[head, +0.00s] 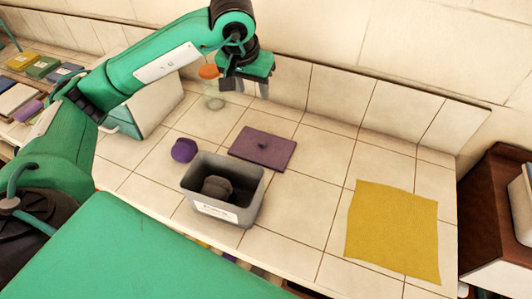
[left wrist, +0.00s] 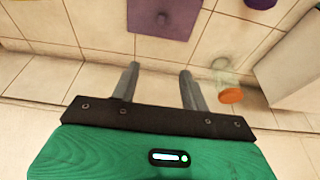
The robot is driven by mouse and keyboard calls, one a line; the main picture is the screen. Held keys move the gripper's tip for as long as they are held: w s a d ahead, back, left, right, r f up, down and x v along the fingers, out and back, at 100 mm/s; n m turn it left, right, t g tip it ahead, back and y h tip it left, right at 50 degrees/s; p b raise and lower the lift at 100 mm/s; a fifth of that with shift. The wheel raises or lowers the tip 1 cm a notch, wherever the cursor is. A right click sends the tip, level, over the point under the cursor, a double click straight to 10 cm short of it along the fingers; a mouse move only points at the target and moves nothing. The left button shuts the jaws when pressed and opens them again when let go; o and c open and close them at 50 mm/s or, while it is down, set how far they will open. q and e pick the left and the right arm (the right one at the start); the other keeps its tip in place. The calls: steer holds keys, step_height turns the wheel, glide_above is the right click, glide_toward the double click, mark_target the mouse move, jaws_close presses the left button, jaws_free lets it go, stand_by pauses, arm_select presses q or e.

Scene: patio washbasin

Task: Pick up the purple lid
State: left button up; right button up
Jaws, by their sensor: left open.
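The purple lid (head: 270,139) is a flat square plate with a small dark knob in its middle. It lies flat on the tiled counter, just behind the grey bin. In the left wrist view the lid (left wrist: 180,24) shows at the top edge, partly cut off, beyond the fingertips. My left gripper (head: 243,88) is above the back of the counter, near the wall, apart from the lid. In the left wrist view its two fingers (left wrist: 159,72) are spread with nothing between them. My right gripper is not in view.
A grey bin (head: 199,202) holding a dark round object stands in front of the lid. A purple round object (head: 183,150) sits left of it. A clear jar with an orange top (head: 209,72) stands beside my left gripper. A yellow cloth (head: 392,230) lies right; tiles between are clear.

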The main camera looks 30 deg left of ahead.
arm_select(q)
step_height(320, 180, down, 9)
steer(key=b, duration=0.8)
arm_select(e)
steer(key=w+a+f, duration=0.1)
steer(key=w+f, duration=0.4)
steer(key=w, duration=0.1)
arm_select(q)
glide_above(262, 142)
steer(key=s, duration=0.2)
step_height(262, 142, down, 9)
steer(key=shift+d+f+p, duration=0.15)
steer(key=shift+f+p, duration=0.05)
steer(key=shift+p, duration=0.1)
steer(key=p+x, duration=0.1)
steer(key=x, duration=0.3)
steer(key=shift+w+f, duration=0.25)
steer(key=shift+f, duration=0.25)
jaws_close()
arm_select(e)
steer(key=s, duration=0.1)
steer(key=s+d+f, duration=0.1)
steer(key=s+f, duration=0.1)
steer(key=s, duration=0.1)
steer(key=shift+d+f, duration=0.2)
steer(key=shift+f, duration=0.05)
arm_select(q)
steer(key=shift+r, duration=0.1)
